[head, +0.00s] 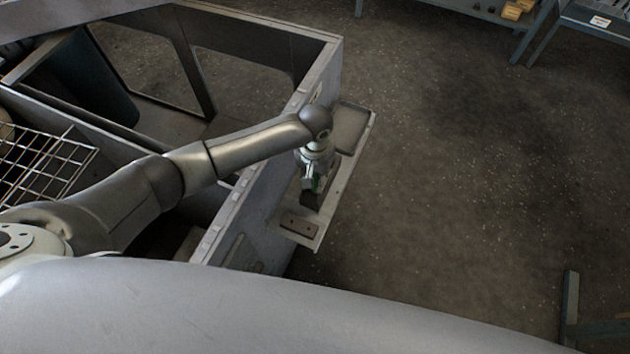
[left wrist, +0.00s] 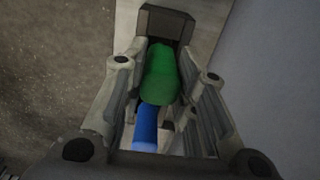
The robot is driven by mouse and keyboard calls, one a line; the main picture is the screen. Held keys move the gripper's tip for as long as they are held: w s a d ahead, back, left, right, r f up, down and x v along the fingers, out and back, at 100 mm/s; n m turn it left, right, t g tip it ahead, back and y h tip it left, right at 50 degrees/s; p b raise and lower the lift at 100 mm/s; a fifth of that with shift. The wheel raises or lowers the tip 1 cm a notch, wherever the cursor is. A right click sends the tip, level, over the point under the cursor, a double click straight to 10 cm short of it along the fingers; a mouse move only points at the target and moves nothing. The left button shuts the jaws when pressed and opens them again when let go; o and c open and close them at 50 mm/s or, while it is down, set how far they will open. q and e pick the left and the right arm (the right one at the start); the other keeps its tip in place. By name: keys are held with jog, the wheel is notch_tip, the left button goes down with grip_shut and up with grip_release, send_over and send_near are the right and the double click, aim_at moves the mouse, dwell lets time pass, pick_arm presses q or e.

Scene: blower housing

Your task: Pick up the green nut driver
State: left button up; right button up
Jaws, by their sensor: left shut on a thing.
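The green nut driver (left wrist: 162,75) shows its green handle between the two fingers of my left gripper (left wrist: 166,84) in the left wrist view. The fingers are shut on it from both sides. In the head view my left gripper (head: 315,172) points down over a narrow shelf (head: 331,185) on the housing's outer wall, and only a small bit of green shows there. The driver's lower end is hidden. A blue piece (left wrist: 147,128) shows below the green handle in the wrist view; I cannot tell whether it is a separate tool. My right gripper is not in view.
A dark block (head: 311,200) sits on the shelf by the gripper. A flat dark plate (head: 299,224) lies at its near end. The grey housing wall (head: 262,185) stands left of the shelf, a wire rack (head: 45,160) farther left.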

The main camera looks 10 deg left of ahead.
pick_arm(q)
grip_shut()
jog(key=shift+r, duration=0.1)
notch_tip(320, 180, up, 10)
jog(key=shift+f, duration=0.1)
